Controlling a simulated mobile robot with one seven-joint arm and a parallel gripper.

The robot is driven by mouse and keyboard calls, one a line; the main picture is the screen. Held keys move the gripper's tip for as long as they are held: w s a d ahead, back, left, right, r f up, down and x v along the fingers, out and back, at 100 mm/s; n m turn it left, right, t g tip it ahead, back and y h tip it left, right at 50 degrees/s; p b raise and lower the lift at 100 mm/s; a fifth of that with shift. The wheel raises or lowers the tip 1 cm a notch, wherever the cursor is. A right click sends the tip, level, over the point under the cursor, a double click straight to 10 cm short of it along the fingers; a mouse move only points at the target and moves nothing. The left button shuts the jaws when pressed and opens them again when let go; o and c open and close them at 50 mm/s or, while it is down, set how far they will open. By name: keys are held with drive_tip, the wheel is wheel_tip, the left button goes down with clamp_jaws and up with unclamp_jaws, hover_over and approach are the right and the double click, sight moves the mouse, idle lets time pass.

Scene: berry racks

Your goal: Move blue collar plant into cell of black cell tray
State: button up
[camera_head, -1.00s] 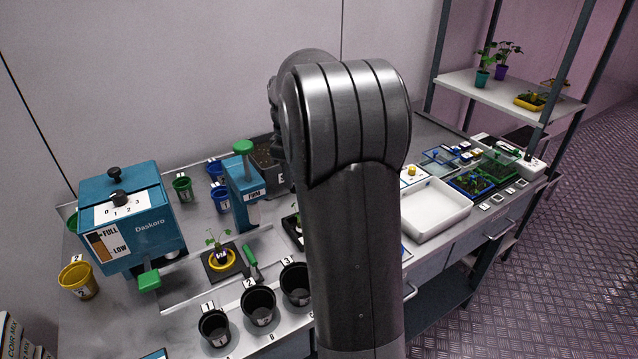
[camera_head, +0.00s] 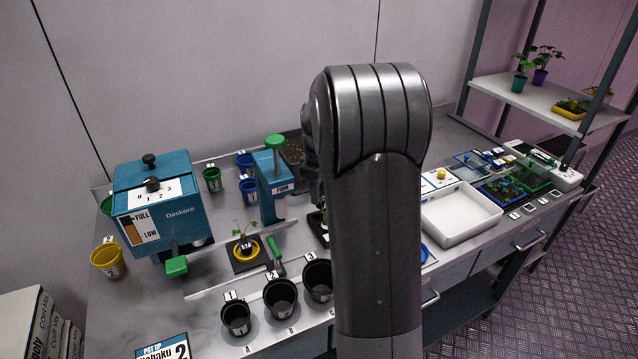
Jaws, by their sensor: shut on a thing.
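My arm rises through the middle of the view, and my gripper is hidden behind it, so its jaws and anything in them do not show. A dark tray (camera_head: 317,228), perhaps the black cell tray, is partly covered by the arm's left side; its cells cannot be made out. A small seedling (camera_head: 242,231) stands in a yellow ring on a dark square base. No plant with a blue collar is clearly visible. A blue rounded edge (camera_head: 425,254) shows just right of the arm.
A blue Daskoro machine (camera_head: 160,205) and a blue press (camera_head: 271,185) stand on the left of the bench. Black pots (camera_head: 281,297) numbered 1 to 3 line the front. A white basin (camera_head: 460,216) and seedling trays (camera_head: 503,189) are right. A shelf (camera_head: 545,98) holds plants.

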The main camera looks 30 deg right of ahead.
sight(319, 207)
drive_tip(key=shift+f, duration=2.9)
drive_tip(key=o, duration=1)
drive_tip(key=shift+r, duration=4.5)
